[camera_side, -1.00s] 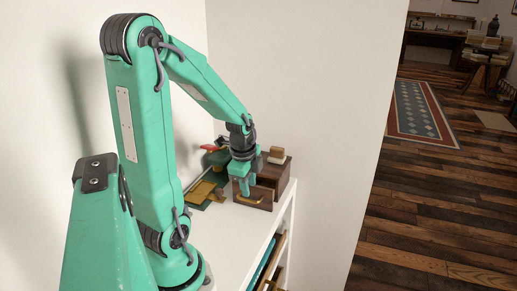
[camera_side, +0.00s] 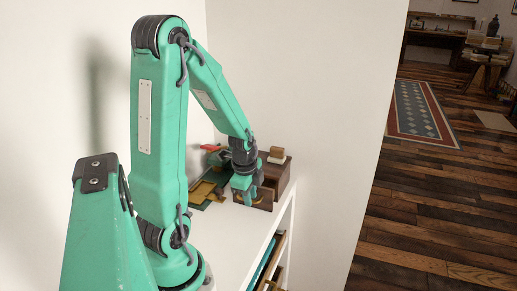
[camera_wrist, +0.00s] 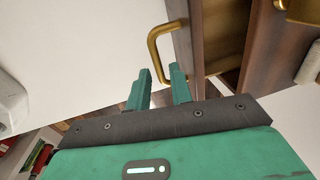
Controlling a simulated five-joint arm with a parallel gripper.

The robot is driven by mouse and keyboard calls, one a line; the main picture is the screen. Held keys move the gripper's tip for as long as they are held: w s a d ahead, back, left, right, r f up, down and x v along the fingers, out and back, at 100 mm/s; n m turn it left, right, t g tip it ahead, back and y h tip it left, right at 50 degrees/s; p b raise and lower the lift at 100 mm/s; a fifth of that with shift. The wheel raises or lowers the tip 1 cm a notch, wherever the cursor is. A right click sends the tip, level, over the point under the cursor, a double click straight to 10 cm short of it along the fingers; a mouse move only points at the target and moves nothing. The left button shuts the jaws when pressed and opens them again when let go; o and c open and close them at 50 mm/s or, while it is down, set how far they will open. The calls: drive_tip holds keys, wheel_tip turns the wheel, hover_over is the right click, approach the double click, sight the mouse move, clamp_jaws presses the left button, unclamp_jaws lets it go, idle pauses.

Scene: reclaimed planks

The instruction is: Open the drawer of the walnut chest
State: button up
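The walnut chest (camera_side: 281,174) stands at the far end of the white shelf top. In the wrist view its body (camera_wrist: 262,45) is at the upper right. Its drawer (camera_wrist: 194,45) stands out from the body, and part of the inside shows. The brass handle (camera_wrist: 155,45) on the drawer front lies just beyond my fingertips. My gripper (camera_wrist: 158,70) is open, with a clear gap between its fingers and nothing held. In the side view my gripper (camera_side: 245,195) is in front of the drawer and hides part of it.
A small brown and cream object (camera_side: 277,155) sits on top of the chest. Green and brass items (camera_side: 203,190) lie left of my gripper, with a red item (camera_side: 210,147) behind. The white shelf top (camera_side: 230,235) is clear nearer my base.

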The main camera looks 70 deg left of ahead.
clamp_jaws()
drive_tip(key=shift+s+d+r, duration=0.1)
drive_tip(key=shift+s+d, duration=1.3)
drive_tip(key=shift+o, duration=1.5)
unclamp_jaws()
wheel_tip(320, 180, up, 8)
drive_tip(key=s, duration=0.1)
drive_tip(key=shift+d+f, duration=0.2)
drive_tip(key=shift+d, duration=0.2)
